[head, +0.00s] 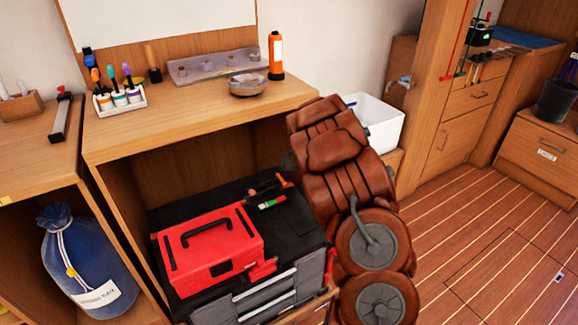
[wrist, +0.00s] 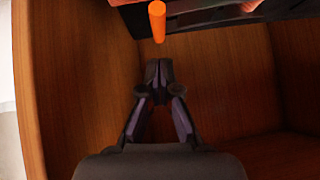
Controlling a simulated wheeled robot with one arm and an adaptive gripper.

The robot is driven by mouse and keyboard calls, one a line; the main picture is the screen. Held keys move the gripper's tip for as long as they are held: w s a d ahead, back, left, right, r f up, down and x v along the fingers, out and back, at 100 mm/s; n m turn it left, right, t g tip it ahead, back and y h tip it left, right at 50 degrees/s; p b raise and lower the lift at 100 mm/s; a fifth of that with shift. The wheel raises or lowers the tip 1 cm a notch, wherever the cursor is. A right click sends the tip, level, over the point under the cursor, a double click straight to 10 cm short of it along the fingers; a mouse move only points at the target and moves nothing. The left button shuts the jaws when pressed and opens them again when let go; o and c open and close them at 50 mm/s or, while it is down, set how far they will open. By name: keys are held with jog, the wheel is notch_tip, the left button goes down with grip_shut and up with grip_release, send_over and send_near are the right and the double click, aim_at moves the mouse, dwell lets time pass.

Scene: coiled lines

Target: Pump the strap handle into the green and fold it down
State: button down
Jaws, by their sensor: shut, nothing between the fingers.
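An orange-tipped dark handle (head: 268,188) lies at the back right of the black tool chest top (head: 240,196), inside the open cubby. Beside it is a small gauge-like strip with a green part (head: 272,202). In the wrist view an orange bar (wrist: 157,20) hangs at the top, probably the handle's grip. My gripper (wrist: 158,68) is shut and empty, its fingertips just below the bar in that picture, with a small gap showing between them. In the head view my brown arm hides the gripper.
A red toolbox (head: 208,248) stands on the chest, left of the handle. The wooden cubby wall (wrist: 85,90) is close around my gripper. The desk top above (head: 200,105) carries an orange bottle (head: 276,56), a bowl (head: 247,86) and a marker rack (head: 120,98).

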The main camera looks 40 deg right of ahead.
aim_at(274, 182)
jog(key=shift+a+f+b, duration=0.1)
jog(key=shift+f+b, duration=0.35)
jog(key=shift+f, duration=0.9)
